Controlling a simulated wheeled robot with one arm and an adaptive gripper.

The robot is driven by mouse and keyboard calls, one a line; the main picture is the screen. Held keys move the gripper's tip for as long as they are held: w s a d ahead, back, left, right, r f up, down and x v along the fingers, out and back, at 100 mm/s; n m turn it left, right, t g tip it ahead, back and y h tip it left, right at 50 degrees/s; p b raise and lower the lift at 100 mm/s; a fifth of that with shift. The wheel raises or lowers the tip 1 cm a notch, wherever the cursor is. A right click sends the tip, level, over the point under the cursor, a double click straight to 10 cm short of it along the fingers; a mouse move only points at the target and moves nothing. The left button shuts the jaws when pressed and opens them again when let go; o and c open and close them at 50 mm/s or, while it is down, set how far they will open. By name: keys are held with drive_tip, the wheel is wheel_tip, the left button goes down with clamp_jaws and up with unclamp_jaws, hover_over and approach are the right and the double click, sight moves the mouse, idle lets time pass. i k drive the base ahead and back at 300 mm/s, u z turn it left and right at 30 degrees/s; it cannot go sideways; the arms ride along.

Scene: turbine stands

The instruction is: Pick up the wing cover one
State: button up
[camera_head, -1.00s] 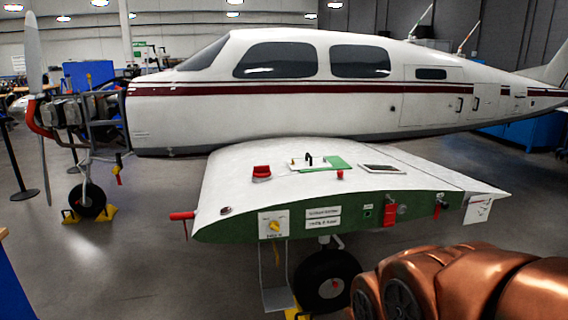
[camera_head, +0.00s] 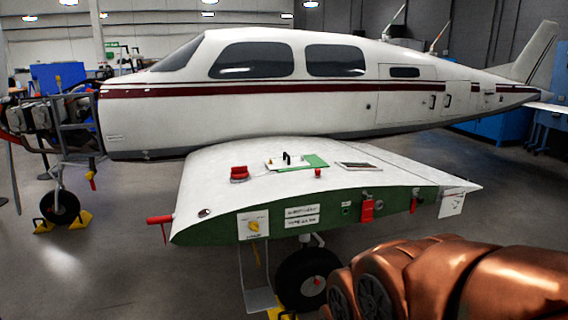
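The airplane wing (camera_head: 225,183) reaches toward me with a green end face. On its top lies a small white panel with a black handle (camera_head: 287,158), which looks like the wing cover. It sits beside a green patch (camera_head: 316,161). A second framed panel (camera_head: 358,166) lies to its right; I cannot tell which one is meant by wing cover one. My copper-coloured arm shows at the bottom right, in front of and below the wing. My gripper is not in the picture.
A red block (camera_head: 240,174) and a small red knob (camera_head: 318,173) stand on the wing. A red rod (camera_head: 159,219) sticks out at its left corner. The wheel (camera_head: 303,280) is below. The white fuselage (camera_head: 200,120) stands behind; open floor lies to the left.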

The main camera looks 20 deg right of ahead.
sight(286, 162)
drive_tip(key=z, duration=0.15)
drive_tip(key=i, duration=1.25)
drive_tip(key=u, duration=0.35)
drive_tip(key=i, duration=1.15)
drive_tip(key=u, duration=0.3)
